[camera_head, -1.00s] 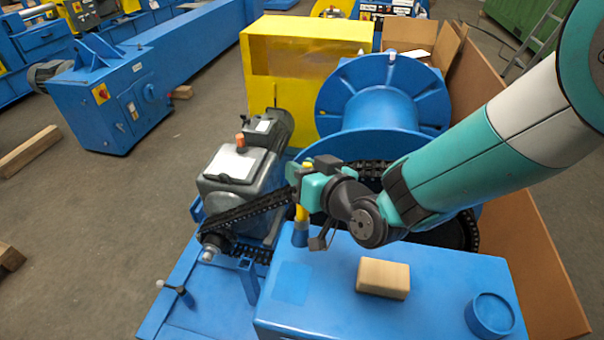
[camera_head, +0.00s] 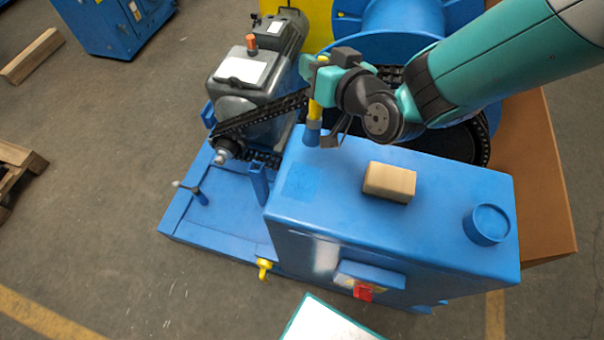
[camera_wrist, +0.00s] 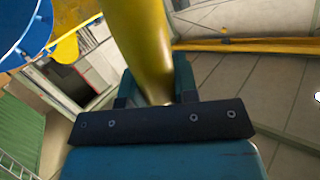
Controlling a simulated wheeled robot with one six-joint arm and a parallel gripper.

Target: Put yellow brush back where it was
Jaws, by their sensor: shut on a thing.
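My gripper (camera_head: 320,78) is shut on the yellow brush (camera_head: 317,97), whose handle stands about upright above the left back corner of the blue cabinet top (camera_head: 440,200). A blue piece (camera_head: 312,134) is directly below the yellow part; I cannot tell whether it is the brush's lower end or a separate holder, nor whether it touches the cabinet. In the wrist view the thick yellow handle (camera_wrist: 147,45) runs up from between the jaws. The brush's lower end is hidden there.
A wooden block (camera_head: 390,181) and a round blue cap (camera_head: 487,224) are on the cabinet top. A darker blue square (camera_head: 300,182) marks its left side. The chain (camera_head: 262,115) and grey motor (camera_head: 247,80) are close left of the gripper. A blue reel (camera_head: 400,40) stands behind.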

